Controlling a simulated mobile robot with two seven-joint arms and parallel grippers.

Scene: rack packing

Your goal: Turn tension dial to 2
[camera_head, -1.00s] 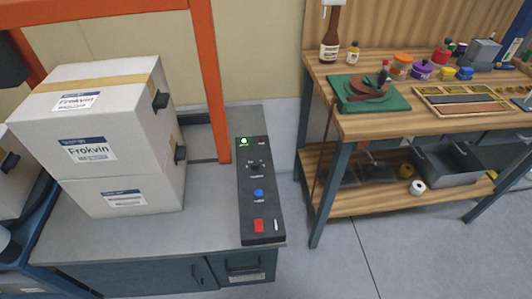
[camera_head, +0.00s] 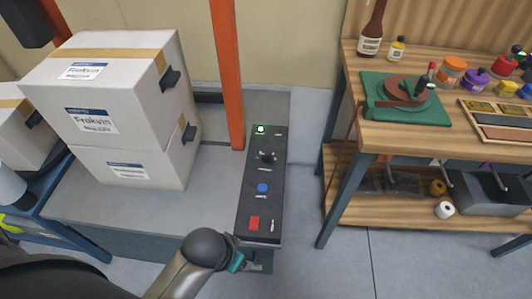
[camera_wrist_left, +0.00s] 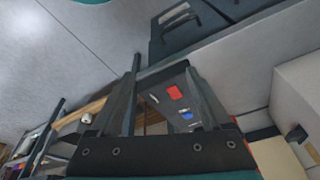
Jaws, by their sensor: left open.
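The black control panel (camera_head: 246,207) stands at the right edge of the grey bench. A blue button (camera_head: 262,188) and a red switch (camera_head: 254,223) sit nearer the front. My left gripper (camera_head: 240,262) is near the panel's front end, apart from the dial and partly hidden by my wrist. In the left wrist view its open, empty fingers (camera_wrist_left: 163,68) frame the panel, with the red switch (camera_wrist_left: 174,92) and blue button (camera_wrist_left: 187,115) showing.
Stacked white boxes (camera_head: 110,105) stand on the bench (camera_head: 80,205) left of the panel. An orange post (camera_head: 227,75) rises behind it. A wooden workbench (camera_head: 400,135) with bottles and a green mat (camera_head: 375,98) stands to the right, across a floor gap.

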